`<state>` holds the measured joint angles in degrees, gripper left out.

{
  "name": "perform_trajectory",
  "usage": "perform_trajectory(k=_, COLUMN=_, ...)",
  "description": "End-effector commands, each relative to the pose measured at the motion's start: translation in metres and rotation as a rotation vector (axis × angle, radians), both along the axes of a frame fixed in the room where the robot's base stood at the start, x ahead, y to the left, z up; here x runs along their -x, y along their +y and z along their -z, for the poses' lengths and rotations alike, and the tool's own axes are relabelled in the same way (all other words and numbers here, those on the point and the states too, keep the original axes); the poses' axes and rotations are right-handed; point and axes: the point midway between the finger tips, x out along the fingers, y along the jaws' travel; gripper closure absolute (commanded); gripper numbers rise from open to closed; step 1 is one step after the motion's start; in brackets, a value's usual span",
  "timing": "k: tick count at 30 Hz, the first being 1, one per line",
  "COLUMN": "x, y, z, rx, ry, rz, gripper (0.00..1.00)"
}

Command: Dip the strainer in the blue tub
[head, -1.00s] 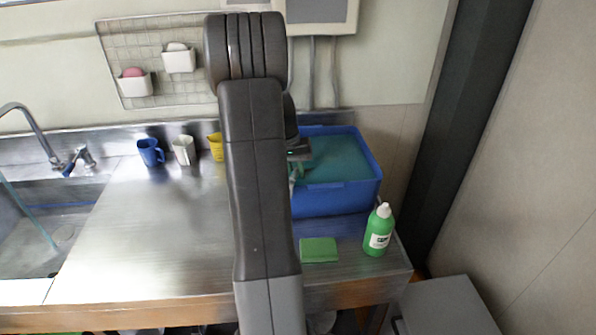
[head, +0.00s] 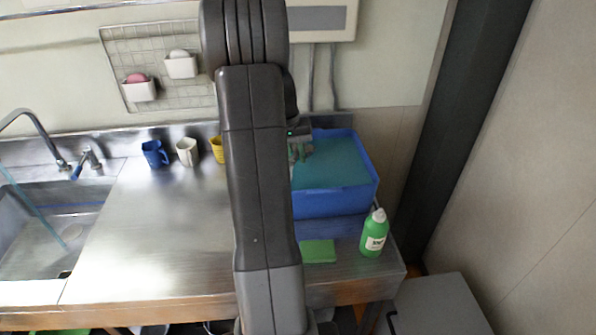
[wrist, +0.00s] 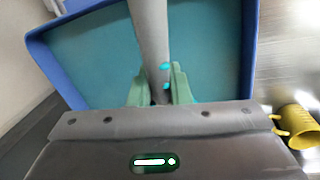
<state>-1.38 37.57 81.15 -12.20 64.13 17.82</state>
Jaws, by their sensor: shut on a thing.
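The blue tub (head: 335,203) stands at the right end of the counter, with a flat teal surface inside. In the wrist view its blue rim (wrist: 245,45) frames that teal surface. My gripper (wrist: 157,88) has green fingers shut on a grey rod, which appears to be the strainer's handle (wrist: 150,40). The handle runs up out of the wrist view, and the strainer's head is not visible. In the head view my gripper (head: 300,152) is at the tub's left side, partly hidden by my arm. I cannot tell whether the strainer touches the teal surface.
A green bottle (head: 374,234) and a green sponge or cloth (head: 318,251) are in front of the tub. Blue (head: 154,154), white (head: 187,152) and yellow (head: 217,150) cups stand at the back. A sink (head: 45,245) is at left. The middle counter is clear.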

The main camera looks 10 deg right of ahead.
Motion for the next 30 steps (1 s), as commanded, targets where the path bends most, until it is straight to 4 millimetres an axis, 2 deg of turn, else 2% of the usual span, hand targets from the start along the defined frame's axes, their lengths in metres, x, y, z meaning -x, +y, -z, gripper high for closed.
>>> perform_trajectory(k=1, x=0.0, y=0.0, z=-0.008, rx=0.0, ry=-0.001, rz=0.0, gripper=1.0)
perform_trajectory(k=21, x=0.0, y=0.0, z=-0.061, rx=0.0, ry=-0.001, rz=0.0, gripper=1.0)
perform_trajectory(k=30, x=0.0, y=0.0, z=-0.071, rx=0.0, ry=0.0, rz=0.0, gripper=1.0)
